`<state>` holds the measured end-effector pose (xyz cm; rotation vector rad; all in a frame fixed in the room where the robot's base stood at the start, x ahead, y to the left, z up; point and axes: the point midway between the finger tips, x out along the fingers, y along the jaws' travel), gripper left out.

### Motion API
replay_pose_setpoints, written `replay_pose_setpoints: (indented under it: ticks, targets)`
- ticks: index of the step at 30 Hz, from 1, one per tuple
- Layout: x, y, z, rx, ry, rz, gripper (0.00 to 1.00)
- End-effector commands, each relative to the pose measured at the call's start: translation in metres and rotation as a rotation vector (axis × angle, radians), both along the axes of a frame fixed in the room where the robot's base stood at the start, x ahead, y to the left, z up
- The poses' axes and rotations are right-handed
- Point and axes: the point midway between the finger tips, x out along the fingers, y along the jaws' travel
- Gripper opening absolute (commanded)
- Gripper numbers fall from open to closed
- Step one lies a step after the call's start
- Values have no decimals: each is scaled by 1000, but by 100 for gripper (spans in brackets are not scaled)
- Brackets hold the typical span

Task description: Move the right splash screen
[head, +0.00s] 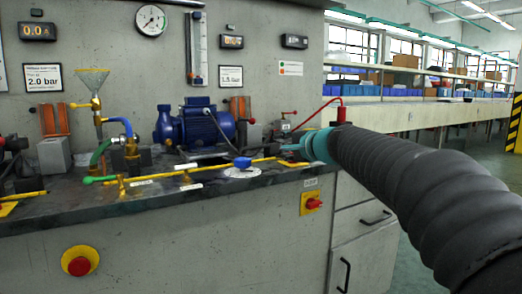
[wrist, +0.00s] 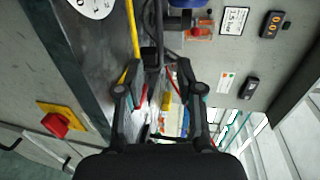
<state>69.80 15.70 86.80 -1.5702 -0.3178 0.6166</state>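An upright orange panel (head: 240,108), which looks like the right splash screen, stands at the back of the bench, right of the blue motor. A similar orange panel (head: 55,121) stands at the left. In the wrist view an orange-red piece (wrist: 199,33) shows at the top, ahead of the fingers; it seems to be the right panel's area. My gripper (wrist: 161,70) has its two fingers spread, with dark fittings and a cable visible in and beyond the gap. I see nothing clearly held. In the head view my gripper (head: 289,148) is over the bench's right end, mostly hidden by my arm.
The blue motor (head: 195,124), a yellow pipe (head: 200,170) and a blue-handled valve (head: 242,162) crowd the bench. A red knob on a yellow plate (head: 311,203) is on the front. Gauges and displays are on the back wall. Open floor lies to the right.

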Motion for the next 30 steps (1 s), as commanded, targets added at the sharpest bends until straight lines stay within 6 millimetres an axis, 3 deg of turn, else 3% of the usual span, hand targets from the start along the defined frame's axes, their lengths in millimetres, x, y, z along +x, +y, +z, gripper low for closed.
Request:
replay_pose_setpoints:
  ticks: [18, 30]
  targets:
    - [84, 58, -20, -2, 1, 2, 36]
    - [99, 67, -25, -4, 0, 1, 36]
